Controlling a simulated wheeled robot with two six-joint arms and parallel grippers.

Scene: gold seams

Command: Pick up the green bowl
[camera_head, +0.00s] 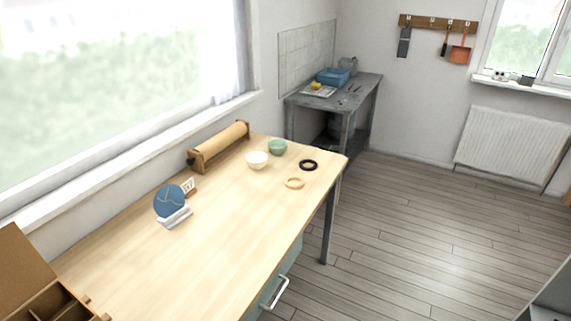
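The green bowl (278,147) stands upright near the far end of the light wooden table (215,245). It is small and looks empty. A white bowl (257,160) stands just to its left and nearer to me.
A paper roll in a wooden holder (220,146) stands left of the bowls. A black ring (308,165) and a tan ring (294,183) lie to their right. A blue disc on a white stand (170,203) is nearer. The table's near middle is clear. A grey bench (357,92) stands beyond.

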